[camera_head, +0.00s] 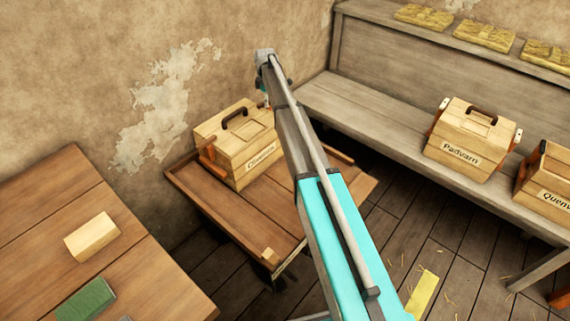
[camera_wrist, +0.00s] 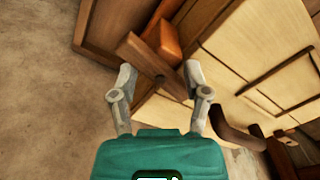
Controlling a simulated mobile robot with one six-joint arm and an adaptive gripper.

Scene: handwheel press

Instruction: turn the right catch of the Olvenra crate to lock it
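The Olvenra crate (camera_head: 228,150), pale wood with a dark handle (camera_head: 236,118), stands on a low brown wooden stand. Its left catch (camera_head: 207,157) is orange-brown at the left end. My arm hides the right end of the crate in the head view. In the wrist view the right catch, a brown wooden bar (camera_wrist: 150,60) on an orange block (camera_wrist: 166,40), lies slantwise between my gripper's fingers. My gripper (camera_wrist: 160,76) is open around the bar, with a gap showing at the left finger. Contact at the right finger cannot be told.
The stand (camera_head: 225,205) has raised edges and sits against the plaster wall. A bench at right holds the Padvarn crate (camera_head: 465,135) and another crate (camera_head: 548,185). A table (camera_head: 140,270) at lower left holds a wooden block (camera_head: 92,237) and a green item (camera_head: 86,300).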

